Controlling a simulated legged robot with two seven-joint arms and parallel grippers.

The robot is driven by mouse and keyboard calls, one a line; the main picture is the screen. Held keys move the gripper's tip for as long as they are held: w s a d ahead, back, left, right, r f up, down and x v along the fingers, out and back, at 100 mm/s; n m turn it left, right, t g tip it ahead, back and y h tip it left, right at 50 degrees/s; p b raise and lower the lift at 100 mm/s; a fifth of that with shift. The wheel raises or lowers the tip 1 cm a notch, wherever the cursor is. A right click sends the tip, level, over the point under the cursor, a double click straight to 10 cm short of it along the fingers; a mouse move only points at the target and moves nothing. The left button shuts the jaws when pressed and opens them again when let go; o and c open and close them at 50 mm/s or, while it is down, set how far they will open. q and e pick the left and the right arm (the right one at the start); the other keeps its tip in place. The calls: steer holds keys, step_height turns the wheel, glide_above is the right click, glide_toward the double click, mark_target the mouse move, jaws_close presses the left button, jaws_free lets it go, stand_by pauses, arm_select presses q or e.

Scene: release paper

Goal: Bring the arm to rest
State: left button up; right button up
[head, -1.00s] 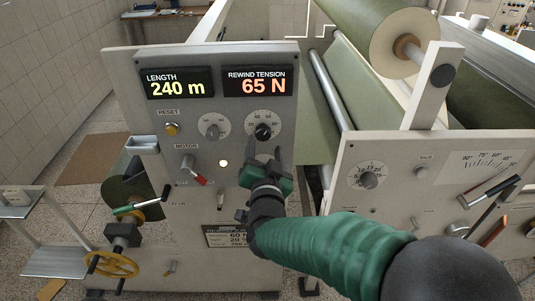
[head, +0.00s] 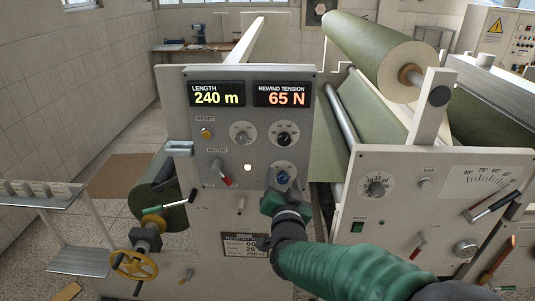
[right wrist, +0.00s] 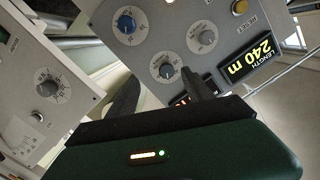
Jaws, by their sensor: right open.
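My right arm, with a green sleeve, reaches from the lower right of the head view towards the grey control panel (head: 215,165). My right gripper (head: 283,186) is open and empty in front of the panel, below the black rewind tension knob (head: 284,139). It overlaps the lower edge of a blue knob (head: 282,179); whether it touches it I cannot tell. In the right wrist view the dark fingers of the gripper (right wrist: 158,92) are spread with nothing between them, and the blue knob (right wrist: 127,24) shows clear of them. My left gripper is not in view.
The displays read 240 m (head: 217,97) and 65 N (head: 283,96). A red-tipped motor switch (head: 225,180) and a yellow handwheel (head: 134,266) are on the left. A second panel (head: 430,195) and a large paper roll (head: 385,55) stand to the right.

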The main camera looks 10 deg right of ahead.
steer(key=s+a+f+n+g+y, duration=0.2)
steer(key=s+f+n+g+y, duration=0.25)
steer(key=s+f+g, duration=0.65)
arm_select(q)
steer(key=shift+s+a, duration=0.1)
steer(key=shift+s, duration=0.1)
arm_select(e)
steer(key=s+d+f+n+g, duration=0.1)
steer(key=s+d+f, duration=0.1)
steer(key=s+f, duration=0.4)
steer(key=s+d+f+n+g, duration=0.2)
steer(key=s+f, duration=0.5)
steer(key=s, duration=0.4)
steer(key=shift+f+h, duration=0.25)
steer(key=shift+h, duration=0.2)
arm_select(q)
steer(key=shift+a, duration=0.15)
arm_select(e)
steer(key=shift+a+n, duration=0.1)
steer(key=shift+n, duration=0.15)
steer(key=shift+w, duration=0.1)
